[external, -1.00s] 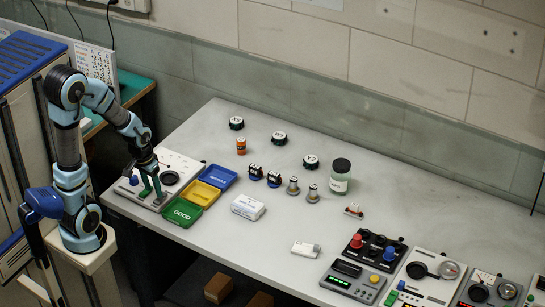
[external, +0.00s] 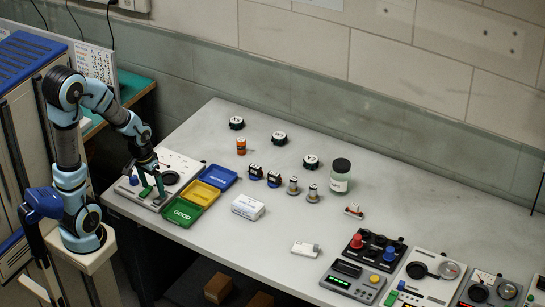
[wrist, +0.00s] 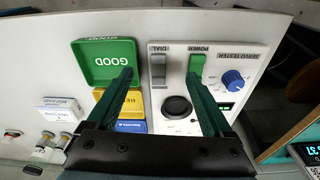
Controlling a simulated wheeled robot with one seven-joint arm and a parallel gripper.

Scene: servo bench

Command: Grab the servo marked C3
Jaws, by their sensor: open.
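Two small dark-and-blue blocks with pale tops, (external: 255,171) and (external: 273,178), stand mid-bench in the external view and look like servos. Their markings are too small to read, so I cannot tell which is C3. My gripper (external: 153,188) is over the white servo tester (external: 184,163) at the bench's left end, well left of those blocks. In the wrist view my gripper (wrist: 160,78) is open and empty, its two green fingers spread above the tester panel (wrist: 236,52) and the edge of the green GOOD tray (wrist: 80,67).
Yellow (external: 203,193) and blue (external: 221,177) trays adjoin the green tray. A white box (external: 248,207), two metallic pieces (external: 293,186), an orange can (external: 241,146), several black-and-white round pieces and a jar (external: 340,177) stand around the blocks. Control boxes fill the right end.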

